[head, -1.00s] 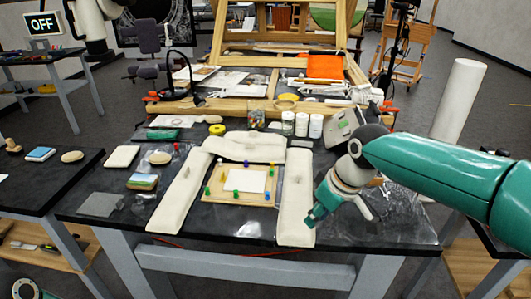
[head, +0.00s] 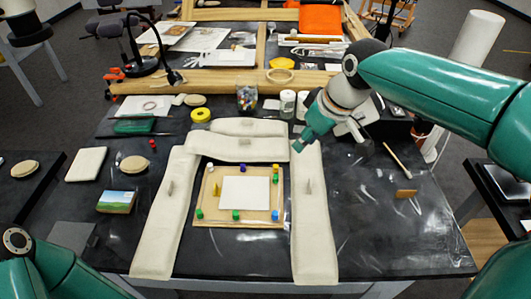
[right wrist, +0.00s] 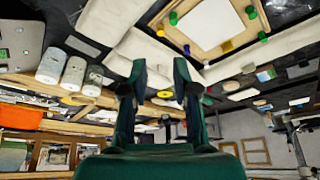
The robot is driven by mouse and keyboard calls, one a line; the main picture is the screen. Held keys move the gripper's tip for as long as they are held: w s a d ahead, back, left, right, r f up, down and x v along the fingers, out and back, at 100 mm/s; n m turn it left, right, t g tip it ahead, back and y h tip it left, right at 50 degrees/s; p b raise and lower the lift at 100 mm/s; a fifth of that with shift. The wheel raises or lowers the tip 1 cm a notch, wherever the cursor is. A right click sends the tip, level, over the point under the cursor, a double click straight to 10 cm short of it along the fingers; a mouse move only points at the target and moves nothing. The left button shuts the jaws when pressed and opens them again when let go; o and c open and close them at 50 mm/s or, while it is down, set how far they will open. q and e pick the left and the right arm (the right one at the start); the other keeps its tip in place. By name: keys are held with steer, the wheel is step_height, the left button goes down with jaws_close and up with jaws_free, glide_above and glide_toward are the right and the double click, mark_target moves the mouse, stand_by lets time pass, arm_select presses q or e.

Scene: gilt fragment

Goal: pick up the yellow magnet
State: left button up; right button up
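The small yellow magnet (head: 276,168) stands at the far right corner of a wooden board (head: 247,220), just behind a green magnet (head: 275,180). It seems to show as a small yellow spot in the right wrist view (right wrist: 160,31). My right gripper (head: 299,147) is above the right padded strip, behind and to the right of the magnet and apart from it. Its two fingers (right wrist: 160,78) are spread with nothing between them in the right wrist view. Only part of my left arm shows at the lower left; its gripper is out of view.
A white sheet (head: 245,192) lies on the board with a gold-coloured piece (head: 216,188) beside it. Blue and green magnets sit around it. Padded cream strips (head: 312,230) border the board on three sides. White-lidded jars (head: 288,103) stand behind the gripper.

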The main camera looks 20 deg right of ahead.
glide_above(277, 166)
steer(key=s+d, duration=0.2)
steer(key=s, duration=0.1)
step_height(277, 166, down, 10)
steer(key=shift+w+a+r, duration=0.1)
steer(key=shift+w, duration=0.05)
steer(key=shift+w+a+p+x, duration=0.1)
steer(key=shift+a+p+x, duration=0.15)
steer(key=shift+x, duration=1.3)
steer(key=shift+w+a+p+x, duration=0.15)
steer(key=shift+p+x, duration=0.2)
steer(key=shift+x, duration=1.2)
steer(key=shift+r, duration=0.2)
steer(key=c, duration=0.5)
